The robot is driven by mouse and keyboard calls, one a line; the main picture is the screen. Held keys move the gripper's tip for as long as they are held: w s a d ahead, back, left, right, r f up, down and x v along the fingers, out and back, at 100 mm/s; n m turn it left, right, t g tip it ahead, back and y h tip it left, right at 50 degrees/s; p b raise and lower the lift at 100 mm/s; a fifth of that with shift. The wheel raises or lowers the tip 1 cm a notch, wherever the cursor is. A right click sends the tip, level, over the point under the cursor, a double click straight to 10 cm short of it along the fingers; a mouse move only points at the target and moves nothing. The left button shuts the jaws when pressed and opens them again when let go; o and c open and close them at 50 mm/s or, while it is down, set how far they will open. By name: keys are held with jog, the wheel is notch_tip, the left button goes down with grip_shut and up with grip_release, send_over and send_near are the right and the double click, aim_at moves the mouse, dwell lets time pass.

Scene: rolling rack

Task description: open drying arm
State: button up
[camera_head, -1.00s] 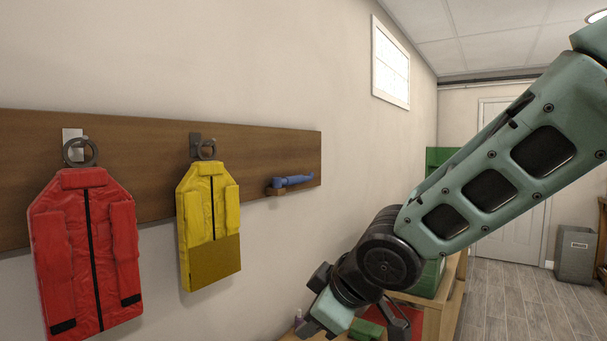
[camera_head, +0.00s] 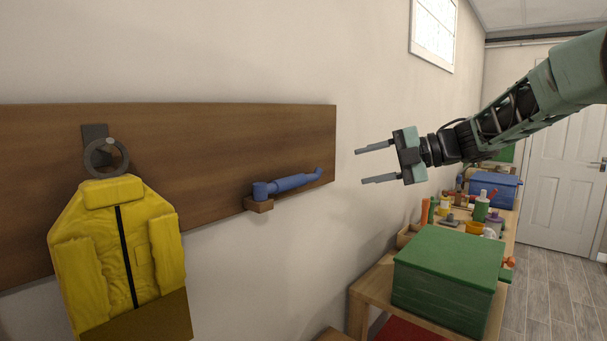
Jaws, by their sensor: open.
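The drying arm (camera_head: 292,184) is a blue bar with a round hub at its left end and an upturned tip at its right end. It lies folded along the wooden wall board (camera_head: 215,150), on a small wooden block (camera_head: 259,205). My gripper (camera_head: 359,167) is to the right of the drying arm's tip, apart from it. Its two fingers point left and are spread, with nothing between them.
A yellow jacket (camera_head: 100,235) hangs from a ring hook (camera_head: 106,156) at the left of the board. A green box (camera_head: 450,275) stands on a wooden bench (camera_head: 368,291) below my gripper. A blue bin (camera_head: 492,190) and small bottles stand farther back. The wall before the gripper is bare.

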aim_at(297, 182)
jog(key=p+x, duration=0.5)
jog(key=x, duration=1.2)
jog(key=shift+a+f, duration=0.1)
jog(key=shift+a, duration=0.05)
grip_shut()
